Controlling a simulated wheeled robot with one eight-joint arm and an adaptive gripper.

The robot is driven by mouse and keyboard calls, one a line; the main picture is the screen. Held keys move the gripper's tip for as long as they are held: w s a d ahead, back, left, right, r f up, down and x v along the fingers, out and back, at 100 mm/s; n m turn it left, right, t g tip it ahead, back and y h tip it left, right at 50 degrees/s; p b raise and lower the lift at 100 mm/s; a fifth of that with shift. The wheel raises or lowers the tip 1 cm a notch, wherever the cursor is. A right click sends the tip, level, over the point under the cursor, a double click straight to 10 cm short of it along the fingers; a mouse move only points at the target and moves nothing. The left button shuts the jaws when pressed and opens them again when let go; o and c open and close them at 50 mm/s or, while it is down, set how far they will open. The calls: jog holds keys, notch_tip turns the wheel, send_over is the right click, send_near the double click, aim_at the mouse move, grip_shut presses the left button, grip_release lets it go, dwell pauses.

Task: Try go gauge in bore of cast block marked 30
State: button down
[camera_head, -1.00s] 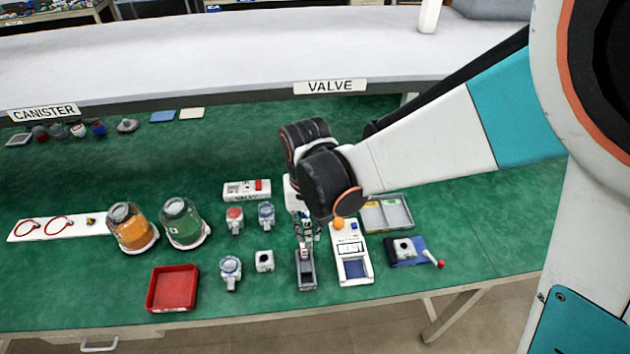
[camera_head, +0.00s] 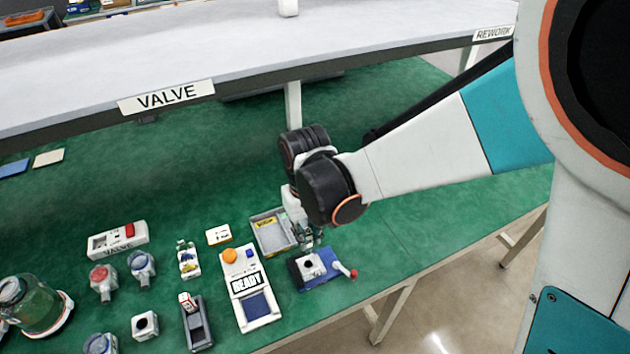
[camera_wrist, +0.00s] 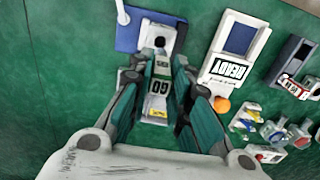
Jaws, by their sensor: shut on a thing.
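My gripper (camera_wrist: 158,95) is shut on the go gauge (camera_wrist: 159,86), a pale piece lettered GO in the wrist view. In the head view my gripper (camera_head: 308,238) hangs just behind and above a white cast block (camera_head: 312,264) with a dark bore. This block sits on a blue plate (camera_head: 331,284) beside a red-tipped lever (camera_head: 345,271). In the wrist view the block (camera_wrist: 153,34) lies just beyond the gauge's far end, its bore facing up. I cannot tell whether gauge and block touch. No number is readable on the block. Another white block (camera_head: 145,325) stands at lower left.
A white device (camera_head: 246,283) reading READY stands left of the blue plate. A dark holder (camera_head: 199,331) with a red-and-white piece is farther left. A grey tray (camera_head: 268,238) lies behind the plate. The green bench is clear to the right.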

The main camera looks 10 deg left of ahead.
aim_at(307, 251)
dwell(0.4)
jog(key=shift+f+b, duration=2.15)
jog(key=shift+f, duration=0.35)
jog(key=shift+f+b, duration=1.3)
jog(key=shift+f, duration=0.1)
jog(key=shift+r, duration=0.15)
dwell(0.7)
jog(key=shift+r+p, duration=0.95)
jog(key=shift+r, duration=0.25)
jog(key=shift+r, duration=0.1)
jog(key=shift+r+p, duration=1.8)
jog(key=shift+r, duration=0.6)
